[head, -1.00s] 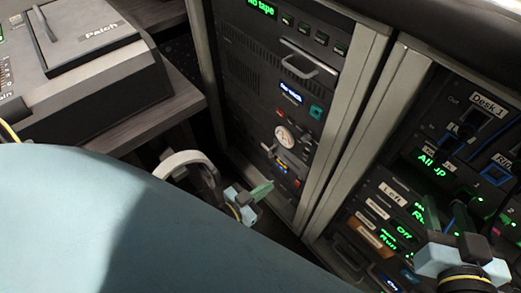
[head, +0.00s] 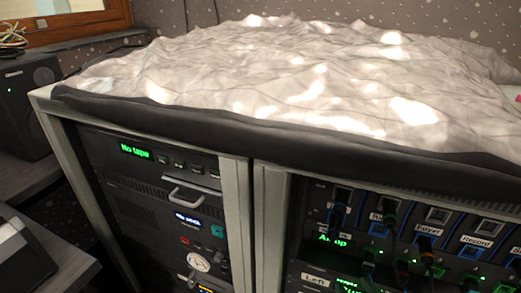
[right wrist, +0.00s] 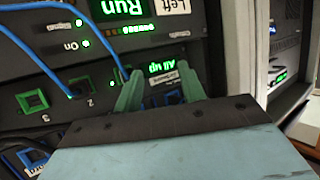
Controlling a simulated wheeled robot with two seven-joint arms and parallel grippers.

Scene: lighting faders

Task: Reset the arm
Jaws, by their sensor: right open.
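My right gripper (right wrist: 160,82) is open, and its two green fingers point at the rack front in the right wrist view. Nothing shows between the fingers. The right rack (head: 430,220) has blue-framed sockets, plugs with cables and a green "All up" display, partly covered in the head view. In the right wrist view, that display (right wrist: 162,70) is upside down by the fingers. I cannot tell whether the fingers touch the panel. My left gripper is out of view.
The left rack (head: 165,200) has a "No tape" display and a handle. A crumpled pale cover (head: 270,75) with a dark front edge lies over both racks. A black speaker (head: 28,95) stands at the left. Blue cables (right wrist: 100,35) hang close to my right fingers.

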